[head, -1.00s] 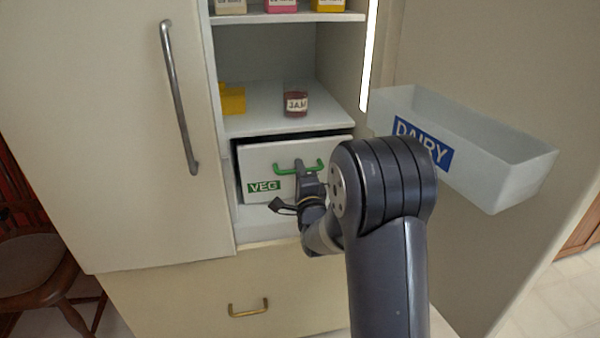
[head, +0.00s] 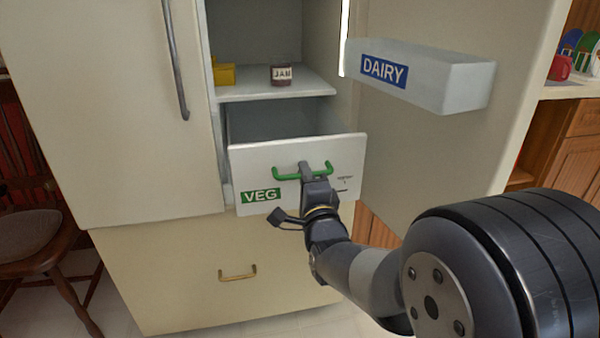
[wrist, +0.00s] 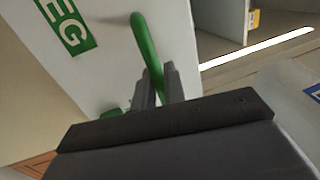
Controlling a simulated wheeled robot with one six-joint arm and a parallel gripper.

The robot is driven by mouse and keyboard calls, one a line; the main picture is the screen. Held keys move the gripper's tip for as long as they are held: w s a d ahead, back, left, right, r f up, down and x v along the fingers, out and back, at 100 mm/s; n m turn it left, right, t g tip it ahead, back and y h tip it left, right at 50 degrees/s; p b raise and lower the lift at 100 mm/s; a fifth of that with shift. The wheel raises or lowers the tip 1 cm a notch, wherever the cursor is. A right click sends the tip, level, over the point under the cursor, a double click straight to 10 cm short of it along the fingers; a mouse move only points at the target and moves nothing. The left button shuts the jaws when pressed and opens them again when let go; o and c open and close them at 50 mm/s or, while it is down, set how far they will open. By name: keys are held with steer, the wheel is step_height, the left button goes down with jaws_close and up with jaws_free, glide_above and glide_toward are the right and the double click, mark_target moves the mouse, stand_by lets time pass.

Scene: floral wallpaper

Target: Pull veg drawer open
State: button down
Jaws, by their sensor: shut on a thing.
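The veg drawer (head: 300,152) is white with a green VEG label (head: 261,196) at its lower left. It stands well out of the fridge, and its open top shows the grey inside. My gripper (head: 308,173) is shut on the drawer's green bar handle (head: 288,175), near the handle's middle. In the wrist view the two fingers (wrist: 158,88) sit around the green handle (wrist: 145,42), with the drawer front behind. The fingers hide part of the handle.
A shelf above holds a jam jar (head: 282,74) and a yellow item (head: 224,75). The open right door carries a dairy bin (head: 420,76). The left door (head: 100,110) is shut. A lower drawer with a brass handle (head: 238,275) is shut. A wooden chair (head: 30,225) stands at left.

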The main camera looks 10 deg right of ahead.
steer(key=shift+s, duration=1.15)
steer(key=c, duration=1.6)
jaws_free()
steer(key=s+f, duration=0.2)
steer(key=s, duration=0.8)
steer(key=shift+s+p, duration=0.3)
steer(key=shift+p, duration=0.1)
steer(key=shift+w+f, duration=0.1)
steer(key=w+r+b, duration=0.1)
steer(key=w+r, duration=0.1)
steer(key=w, duration=0.9)
